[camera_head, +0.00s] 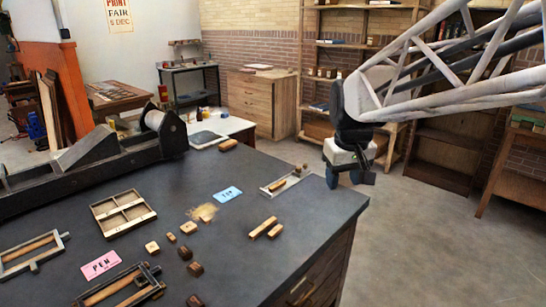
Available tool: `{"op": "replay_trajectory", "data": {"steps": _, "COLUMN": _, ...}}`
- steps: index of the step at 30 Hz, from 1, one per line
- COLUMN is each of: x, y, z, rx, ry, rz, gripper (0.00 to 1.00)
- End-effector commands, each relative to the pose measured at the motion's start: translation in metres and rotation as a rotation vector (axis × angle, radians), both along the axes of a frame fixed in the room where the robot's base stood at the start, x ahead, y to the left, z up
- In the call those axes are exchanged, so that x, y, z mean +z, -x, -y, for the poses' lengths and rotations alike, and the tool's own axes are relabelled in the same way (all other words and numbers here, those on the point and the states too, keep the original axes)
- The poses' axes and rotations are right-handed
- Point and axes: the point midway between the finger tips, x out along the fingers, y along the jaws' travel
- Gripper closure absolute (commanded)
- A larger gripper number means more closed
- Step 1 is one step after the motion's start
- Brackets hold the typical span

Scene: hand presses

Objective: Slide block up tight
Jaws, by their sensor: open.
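A shallow metal tray (268,192) lies near the far right edge of the dark bench. In it, a wooden block (277,186) lies toward the near left end and a smaller block (297,171) toward the far right end. Whether these blocks touch each other or the tray's end is too small to tell. My gripper (350,176) hangs to the right of the tray, apart from it, with its dark fingers spread and nothing between them. Two longer wooden blocks (263,227) (275,231) lie loose near the bench's right edge.
A blue card (227,194) and a tan pile (203,212) lie left of the tray. Several small blocks (188,227), a divided wooden case (123,229), a pink card (100,264) and metal frames (120,285) lie further left. A black press (90,160) stands behind.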

Motion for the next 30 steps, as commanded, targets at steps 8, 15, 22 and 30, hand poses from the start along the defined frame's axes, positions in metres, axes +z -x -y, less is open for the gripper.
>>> {"op": "replay_trajectory", "data": {"steps": 8, "x": 0.003, "y": -0.071, "z": -0.002, "rx": 0.068, "ry": 0.009, "rz": -0.023, "gripper": 0.49}}
{"op": "replay_trajectory", "data": {"steps": 15, "x": 0.0, "y": -0.132, "z": -0.004, "rx": 0.129, "ry": 0.017, "rz": -0.042, "gripper": 0.49}}
{"op": "replay_trajectory", "data": {"steps": 22, "x": -0.008, "y": -0.19, "z": -0.006, "rx": 0.187, "ry": 0.023, "rz": -0.058, "gripper": 0.49}}
{"op": "replay_trajectory", "data": {"steps": 30, "x": -0.024, "y": -0.256, "z": -0.008, "rx": 0.255, "ry": 0.029, "rz": -0.078, "gripper": 0.49}}
